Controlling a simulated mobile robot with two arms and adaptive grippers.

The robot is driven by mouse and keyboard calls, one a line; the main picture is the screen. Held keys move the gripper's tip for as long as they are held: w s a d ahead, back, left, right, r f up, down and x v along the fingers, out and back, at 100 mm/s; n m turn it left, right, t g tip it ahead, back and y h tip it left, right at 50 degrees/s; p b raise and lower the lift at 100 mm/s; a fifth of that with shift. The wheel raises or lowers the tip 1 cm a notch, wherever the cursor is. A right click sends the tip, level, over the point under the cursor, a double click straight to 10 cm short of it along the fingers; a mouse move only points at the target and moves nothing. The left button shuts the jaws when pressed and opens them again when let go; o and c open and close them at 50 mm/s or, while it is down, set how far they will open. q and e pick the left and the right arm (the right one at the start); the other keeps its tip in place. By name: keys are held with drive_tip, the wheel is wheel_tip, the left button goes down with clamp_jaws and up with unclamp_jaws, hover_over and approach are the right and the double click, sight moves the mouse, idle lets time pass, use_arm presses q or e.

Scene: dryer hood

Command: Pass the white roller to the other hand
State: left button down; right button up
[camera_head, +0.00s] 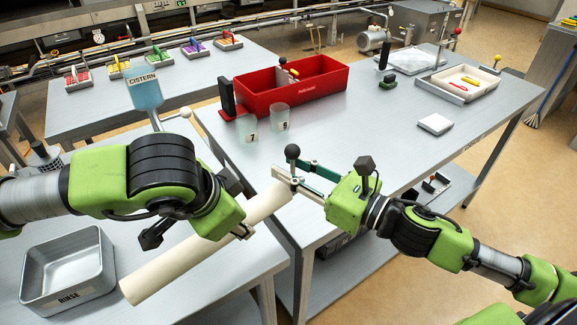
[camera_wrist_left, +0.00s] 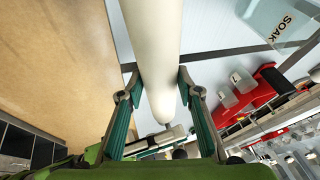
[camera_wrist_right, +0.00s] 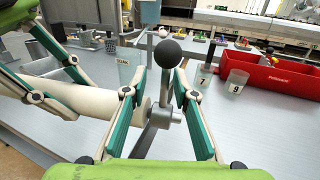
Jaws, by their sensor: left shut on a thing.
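The long white roller (camera_head: 205,250) is held slanting in the air, from lower left to the table corner. It also shows in the left wrist view (camera_wrist_left: 155,50) between the two fingers of my left gripper (camera_wrist_left: 157,85), which is shut on it. My right gripper (camera_head: 302,178) is at the roller's upper right end. In the right wrist view the fingers of my right gripper (camera_wrist_right: 160,82) are apart, with a gap around a grey metal lever and its black ball (camera_wrist_right: 168,53). The roller's end (camera_wrist_right: 145,108) shows beside the lever; I cannot tell whether a finger touches it.
A red bin (camera_head: 295,98) and two clear beakers (camera_head: 247,128) stand on the table behind my right gripper. A CISTERN container (camera_head: 146,93) stands behind my left arm. The table's right middle is mostly clear.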

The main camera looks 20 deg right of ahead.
use_arm(q)
drive_tip(key=shift+r, duration=0.1)
use_arm(e)
drive_tip(key=shift+w+a, duration=0.2)
drive_tip(key=shift+w, duration=0.1)
drive_tip(key=shift+c, duration=0.2)
drive_tip(key=shift+s+a, duration=0.1)
clamp_jaws()
use_arm(q)
drive_tip(key=c, duration=1.4)
unclamp_jaws()
use_arm(e)
drive_tip(key=shift+r, duration=0.15)
